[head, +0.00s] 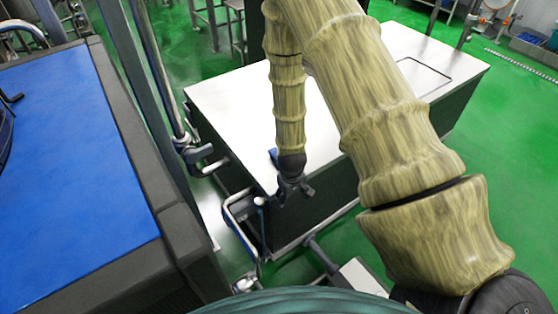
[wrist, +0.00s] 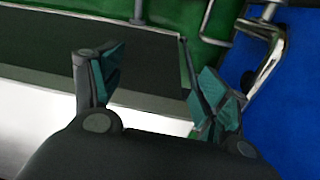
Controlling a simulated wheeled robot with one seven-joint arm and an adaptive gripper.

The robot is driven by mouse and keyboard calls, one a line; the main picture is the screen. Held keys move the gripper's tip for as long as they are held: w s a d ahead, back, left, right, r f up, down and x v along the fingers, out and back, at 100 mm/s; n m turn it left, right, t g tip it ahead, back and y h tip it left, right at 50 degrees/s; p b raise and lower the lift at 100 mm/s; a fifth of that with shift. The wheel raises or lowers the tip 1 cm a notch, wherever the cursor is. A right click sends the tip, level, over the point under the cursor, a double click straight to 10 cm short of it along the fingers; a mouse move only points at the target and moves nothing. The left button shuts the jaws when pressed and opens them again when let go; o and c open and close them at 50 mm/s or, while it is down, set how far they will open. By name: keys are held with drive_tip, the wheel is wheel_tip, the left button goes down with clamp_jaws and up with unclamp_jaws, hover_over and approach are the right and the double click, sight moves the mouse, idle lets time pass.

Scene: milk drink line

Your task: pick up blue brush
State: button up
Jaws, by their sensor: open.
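A small blue piece (head: 273,154), perhaps part of the blue brush, shows at the near edge of the white tabletop in the head view. The arm hides what lies behind it, so its full shape cannot be told. My gripper (head: 294,194) points down beside the near edge of the table, just below and right of the blue piece. In the wrist view my gripper (wrist: 150,75) has its two fingers wide apart with nothing between them. No brush can be made out in the wrist view.
The white-topped table (head: 228,97) has dark sides and a wide bare top. A bent metal rail (head: 236,226) stands close to my gripper, left of it; it also shows in the wrist view (wrist: 270,60). A large blue surface (head: 70,160) with a dark frame fills the left.

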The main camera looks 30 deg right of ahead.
drive_tip(key=w+d+r+t+y+b, duration=0.1)
drive_tip(key=w+d+r, duration=0.1)
drive_tip(key=w+r, duration=0.55)
drive_tip(key=w+d+r+b, duration=0.1)
drive_tip(key=w+d+r, duration=0.2)
drive_tip(key=w+r, duration=0.45)
drive_tip(key=f, duration=0.2)
drive_tip(key=w+f, duration=0.1)
drive_tip(key=f, duration=0.1)
drive_tip(key=w+f, duration=0.1)
drive_tip(key=f, duration=0.1)
drive_tip(key=shift+a+p, duration=0.2)
drive_tip(key=shift+p, duration=0.15)
drive_tip(key=shift+w+f+p, duration=0.15)
drive_tip(key=shift+f+p, duration=0.35)
drive_tip(key=shift+f, duration=1.05)
drive_tip(key=shift+w+f+p, duration=0.15)
drive_tip(key=shift+f+p, duration=0.35)
drive_tip(key=shift+f, duration=1.05)
drive_tip(key=c, duration=1.1)
drive_tip(key=shift+c, duration=0.2)
drive_tip(key=shift+r, duration=0.2)
